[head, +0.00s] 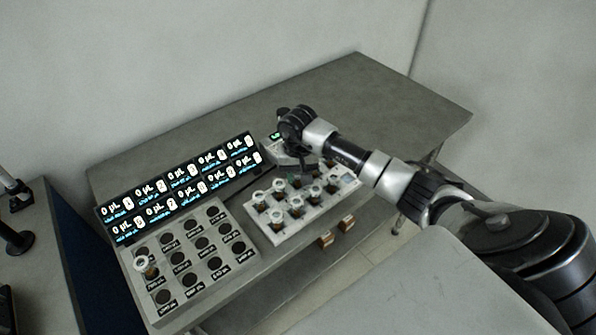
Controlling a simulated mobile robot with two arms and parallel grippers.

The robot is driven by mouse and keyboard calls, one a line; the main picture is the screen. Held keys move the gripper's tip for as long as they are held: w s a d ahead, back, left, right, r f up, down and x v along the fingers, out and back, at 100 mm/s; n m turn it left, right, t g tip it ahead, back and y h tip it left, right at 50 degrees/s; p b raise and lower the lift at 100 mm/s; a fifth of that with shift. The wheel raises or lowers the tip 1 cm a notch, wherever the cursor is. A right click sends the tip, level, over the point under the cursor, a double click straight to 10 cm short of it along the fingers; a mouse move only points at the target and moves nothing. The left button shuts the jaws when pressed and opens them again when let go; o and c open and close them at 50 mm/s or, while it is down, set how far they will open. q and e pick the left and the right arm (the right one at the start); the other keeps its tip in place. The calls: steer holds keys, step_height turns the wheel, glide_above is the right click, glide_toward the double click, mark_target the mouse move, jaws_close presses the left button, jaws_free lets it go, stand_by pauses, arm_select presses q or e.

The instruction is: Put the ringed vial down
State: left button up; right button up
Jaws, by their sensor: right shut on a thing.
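My right gripper (306,172) points down at the back right of the white vial rack (287,233), below my dark wrist. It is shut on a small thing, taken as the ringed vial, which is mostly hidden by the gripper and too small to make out. Several clear-capped vials with brown contents stand upright in the white rack, one of them at its front (276,217). I cannot tell whether the held vial touches anything below. My left gripper is not in view.
A grey tray (222,276) with labelled round holes holds one vial (147,267) at its left. A display panel (180,187) showing microlitre readings stands behind it. Two small brown blocks (326,239) show at the bench's front edge. The bench's back right (400,105) is clear.

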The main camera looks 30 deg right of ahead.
steer(key=shift+f, duration=0.1)
steer(key=shift+f, duration=0.1)
steer(key=o, duration=0.6)
steer(key=shift+r, duration=0.5)
step_height(320, 180, up, 12)
steer(key=b, duration=0.4)
steer(key=shift+f, duration=0.25)
